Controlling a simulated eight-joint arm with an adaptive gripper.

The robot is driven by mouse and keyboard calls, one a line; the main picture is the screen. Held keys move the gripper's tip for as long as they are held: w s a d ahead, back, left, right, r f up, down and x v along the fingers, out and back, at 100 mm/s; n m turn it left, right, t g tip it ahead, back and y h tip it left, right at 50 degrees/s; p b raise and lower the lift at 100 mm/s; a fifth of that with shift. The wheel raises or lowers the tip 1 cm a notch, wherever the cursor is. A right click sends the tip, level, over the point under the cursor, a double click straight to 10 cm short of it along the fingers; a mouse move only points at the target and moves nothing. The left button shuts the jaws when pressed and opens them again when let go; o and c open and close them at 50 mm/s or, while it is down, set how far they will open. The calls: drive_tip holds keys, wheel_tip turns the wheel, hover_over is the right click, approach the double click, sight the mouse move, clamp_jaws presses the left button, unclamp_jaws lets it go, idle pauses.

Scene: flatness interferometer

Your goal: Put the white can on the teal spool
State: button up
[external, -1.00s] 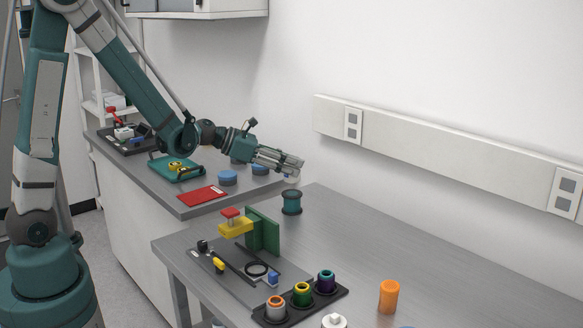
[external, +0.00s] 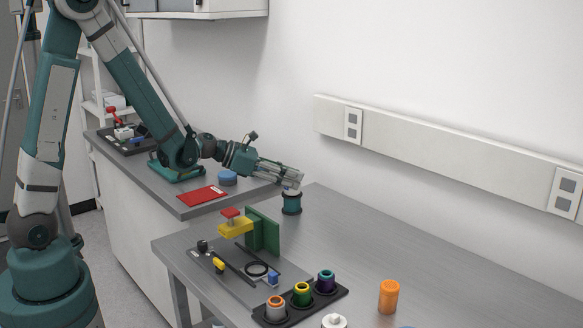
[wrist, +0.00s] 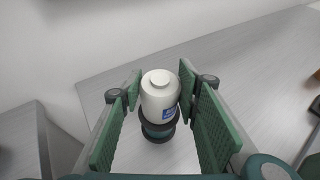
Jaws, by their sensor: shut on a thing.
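The white can (wrist: 160,98), with a blue label patch, stands upright between the green finger pads in the wrist view. My gripper (external: 291,179) is shut on it. The teal spool (external: 291,203) stands upright on the grey table, directly below my gripper. In the wrist view the spool (wrist: 158,134) shows under the can, with its dark rim around the can's lower end. The can looks to be at or just above the spool's top; I cannot tell whether they touch. My fingers hide most of the can in the external view.
A green upright block (external: 264,230) and a yellow and red piece (external: 235,223) stand left of the spool. A black holder (external: 320,303) with several coloured rings, an orange cylinder (external: 389,297) and a white part (external: 333,321) are nearer the front. The table right of the spool is clear.

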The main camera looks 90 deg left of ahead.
drive_tip(key=shift+f, duration=0.15)
drive_tip(key=o, duration=0.9)
drive_tip(key=shift+s+r, duration=0.15)
drive_tip(key=shift+r, duration=0.05)
drive_tip(key=shift+p+v, duration=0.45)
drive_tip(key=shift+v, duration=3.15)
